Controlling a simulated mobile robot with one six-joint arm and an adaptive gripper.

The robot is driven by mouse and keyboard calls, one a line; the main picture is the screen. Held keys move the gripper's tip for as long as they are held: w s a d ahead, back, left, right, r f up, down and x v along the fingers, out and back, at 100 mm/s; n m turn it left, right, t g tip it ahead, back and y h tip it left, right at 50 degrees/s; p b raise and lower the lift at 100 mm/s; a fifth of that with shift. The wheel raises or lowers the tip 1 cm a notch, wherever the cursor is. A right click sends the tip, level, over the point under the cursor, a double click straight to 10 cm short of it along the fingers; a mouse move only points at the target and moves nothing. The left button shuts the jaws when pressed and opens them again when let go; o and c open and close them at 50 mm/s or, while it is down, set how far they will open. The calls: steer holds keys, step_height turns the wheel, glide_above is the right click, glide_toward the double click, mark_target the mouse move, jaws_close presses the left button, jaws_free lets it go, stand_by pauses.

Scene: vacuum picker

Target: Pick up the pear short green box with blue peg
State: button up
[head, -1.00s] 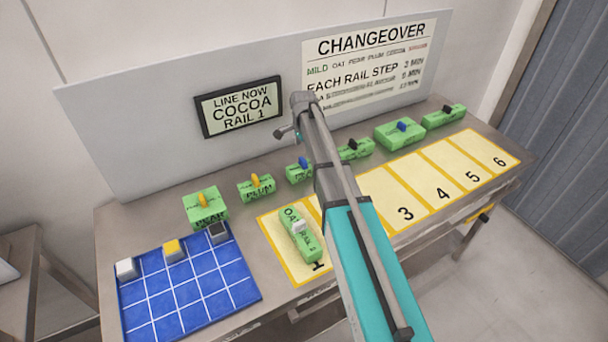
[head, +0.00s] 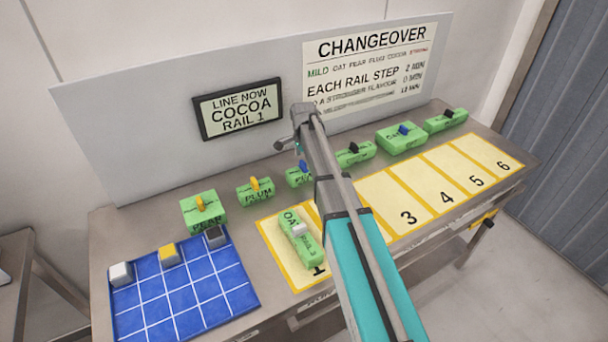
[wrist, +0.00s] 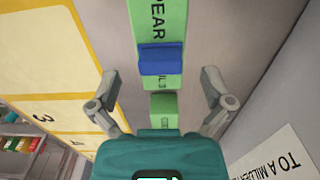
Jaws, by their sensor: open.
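The short green box (head: 298,178) with a blue peg (head: 303,166) stands in the back row, partly hidden by my arm; only the start of its label shows. In the wrist view a green box (wrist: 171,20) marked PEAR with a blue peg (wrist: 160,59) lies ahead between my fingers. My gripper (wrist: 158,84) is open and empty, its fingers apart on either side with a gap to the box. In the head view the fingers are mostly hidden behind the wrist.
Green boxes with yellow pegs, PEAR (head: 203,213) and PLUM (head: 255,191), stand left. Boxes with black and blue pegs (head: 402,138) stand right. An OAT box (head: 301,243) lies on slot 1. The changeover board (head: 150,140) rises close behind the row.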

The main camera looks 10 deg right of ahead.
mark_target(303, 170)
steer(key=shift+f, duration=0.15)
steer(key=shift+f+b, duration=2.45)
steer(key=shift+b, duration=0.1)
steer(key=c, duration=1.1)
steer(key=shift+r, duration=0.15)
steer(key=shift+r+p, duration=0.9)
steer(key=shift+p, duration=0.15)
steer(key=s+a+r+p, duration=0.4)
steer(key=s+r+p, duration=0.7)
steer(key=s, duration=0.2)
steer(key=shift+s, duration=0.2)
